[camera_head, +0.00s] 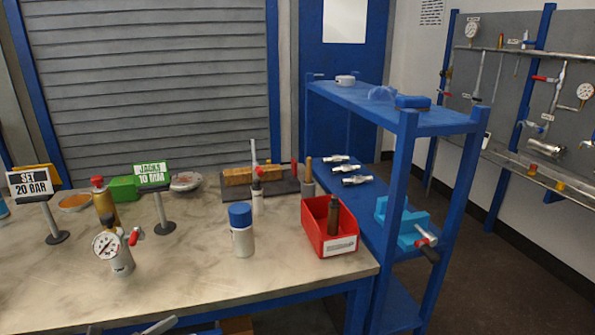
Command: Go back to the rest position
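On the bench (190,285) a small grey vessel with a round pressure gauge (107,244) and a red-handled valve stands at the front left. A white bottle with a blue cap (241,230) stands upright at the front middle. A red bin (318,229) sits at the bench's right end with a dark brown bottle (334,215) upright in it.
Signs reading "SET 20 BAR" (30,184) and "JACKS 10 TMM" (152,174) stand on the bench's left. A blue shelf unit (402,180) adjoins the bench's right end. A grey tool board (520,90) lines the right wall. Bare floor (490,270) lies at right.

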